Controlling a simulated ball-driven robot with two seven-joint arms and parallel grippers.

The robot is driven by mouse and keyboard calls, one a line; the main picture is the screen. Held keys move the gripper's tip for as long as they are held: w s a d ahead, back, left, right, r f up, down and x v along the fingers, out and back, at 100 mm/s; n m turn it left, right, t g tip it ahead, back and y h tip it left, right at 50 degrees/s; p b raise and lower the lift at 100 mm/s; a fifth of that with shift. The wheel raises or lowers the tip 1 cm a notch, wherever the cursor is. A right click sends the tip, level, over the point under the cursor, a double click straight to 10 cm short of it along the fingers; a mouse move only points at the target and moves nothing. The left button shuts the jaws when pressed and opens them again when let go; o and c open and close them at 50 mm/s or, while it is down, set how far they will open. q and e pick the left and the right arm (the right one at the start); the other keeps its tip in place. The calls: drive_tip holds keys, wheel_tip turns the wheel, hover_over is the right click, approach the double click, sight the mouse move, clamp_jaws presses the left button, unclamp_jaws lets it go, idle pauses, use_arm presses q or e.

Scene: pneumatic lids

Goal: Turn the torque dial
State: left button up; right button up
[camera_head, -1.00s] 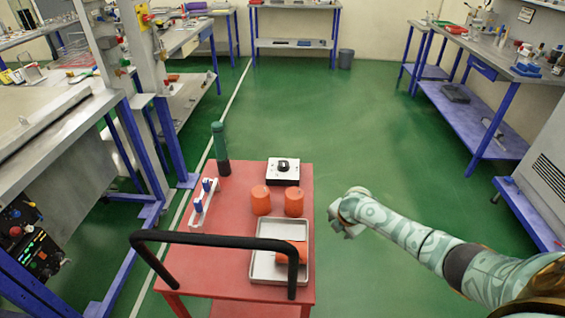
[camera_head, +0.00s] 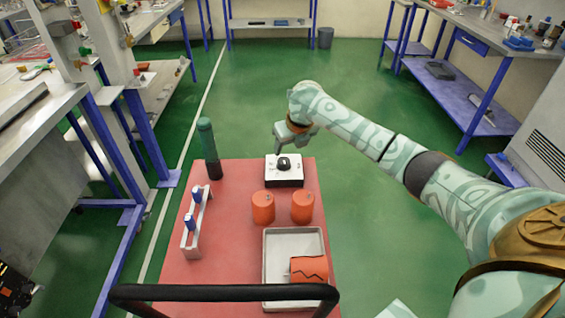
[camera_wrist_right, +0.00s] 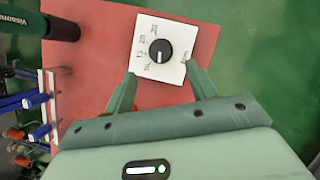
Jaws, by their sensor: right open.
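The torque dial is a black knob (camera_head: 283,163) on a white box (camera_head: 284,179) at the far end of the red cart. In the right wrist view the knob (camera_wrist_right: 160,51) sits on the white box face (camera_wrist_right: 180,68), with printed numbers around it. My right gripper (camera_head: 288,145) is above and just behind the box in the head view. In the right wrist view its two fingers (camera_wrist_right: 158,78) are spread apart and empty, one on each side below the knob, apart from it. My left gripper is not in view.
The red cart (camera_head: 226,246) carries two orange cylinders (camera_head: 263,207), a grey tray (camera_head: 270,276) with a cracked orange cylinder, a dark green bottle-like tool (camera_head: 208,148) and a white rack (camera_head: 194,222) with blue-topped items. A black handle (camera_head: 220,292) crosses the near end.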

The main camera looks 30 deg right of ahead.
sight(284, 160)
drive_tip(key=b+x, duration=0.3)
drive_tip(key=x, duration=0.4)
drive_tip(key=shift+f, duration=0.25)
drive_tip(key=shift+w+f, duration=0.3)
drive_tip(key=shift+f, duration=0.1)
drive_tip(key=c, duration=1)
drive_tip(key=shift+r, duration=0.1)
